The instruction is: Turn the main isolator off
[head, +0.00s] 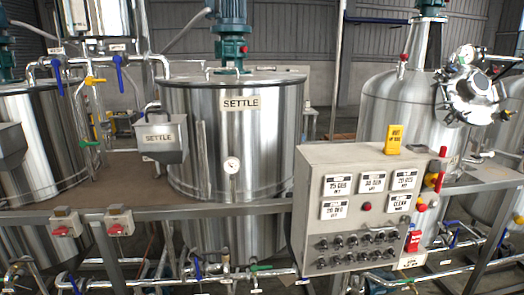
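A grey control panel (301,215) with a sloping front stands right of centre, in front of the tanks. A red switch-like part (413,241) sits at its lower right, with a small white label (411,262) below it. A red lever-like part with yellow (437,172) stands upright at the panel's right side. I cannot read which part is labelled as the main isolator, nor tell its on or off position. My gripper is not in view.
The panel carries white label plates (338,185), a red button (367,207) and rows of dark knobs (350,241). A yellow tag (393,139) stands on top. Two small boxes with red parts (119,221) sit on the left rail. Steel tanks (230,140) and pipes crowd around.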

